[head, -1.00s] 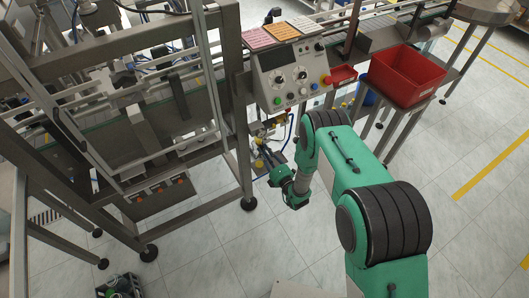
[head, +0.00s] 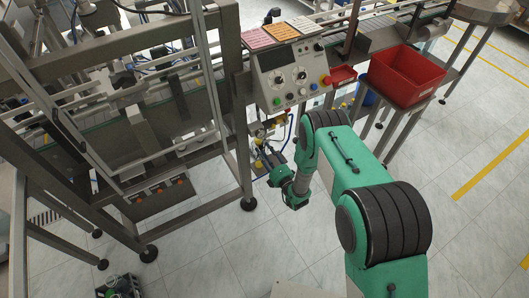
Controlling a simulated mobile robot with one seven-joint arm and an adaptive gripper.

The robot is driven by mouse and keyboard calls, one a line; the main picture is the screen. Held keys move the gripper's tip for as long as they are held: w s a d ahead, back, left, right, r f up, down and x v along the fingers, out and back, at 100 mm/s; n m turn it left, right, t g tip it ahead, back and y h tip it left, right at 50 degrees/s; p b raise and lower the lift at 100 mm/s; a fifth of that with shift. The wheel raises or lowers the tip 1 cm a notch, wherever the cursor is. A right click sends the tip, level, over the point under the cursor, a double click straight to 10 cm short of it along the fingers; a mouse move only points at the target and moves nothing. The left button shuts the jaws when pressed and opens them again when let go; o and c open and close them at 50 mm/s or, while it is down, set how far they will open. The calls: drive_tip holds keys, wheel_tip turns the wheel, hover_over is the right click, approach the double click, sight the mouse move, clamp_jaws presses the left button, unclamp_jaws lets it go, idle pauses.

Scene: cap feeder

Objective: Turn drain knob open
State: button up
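My gripper (head: 266,158) is low beside the machine frame, below the control panel (head: 289,76). It points left toward small fittings under the panel. A small yellow part (head: 258,164) shows right at the fingertips. I cannot tell whether it is the drain knob or whether the fingers touch it. The fingers are too small and too crowded by the fittings to show whether they are open or shut. Brass-coloured fittings (head: 279,118) and blue tubing sit just above my gripper.
A steel frame leg (head: 242,150) stands close left of my gripper. A red bin (head: 407,75) rests on a stand at right. A small red tray (head: 342,75) sits beside the panel. The tiled floor (head: 300,245) in front is clear.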

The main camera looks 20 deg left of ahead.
drive_tip(key=shift+s, duration=0.15)
drive_tip(key=v, duration=1.1)
drive_tip(key=shift+s+d, duration=0.2)
drive_tip(key=shift+d, duration=0.1)
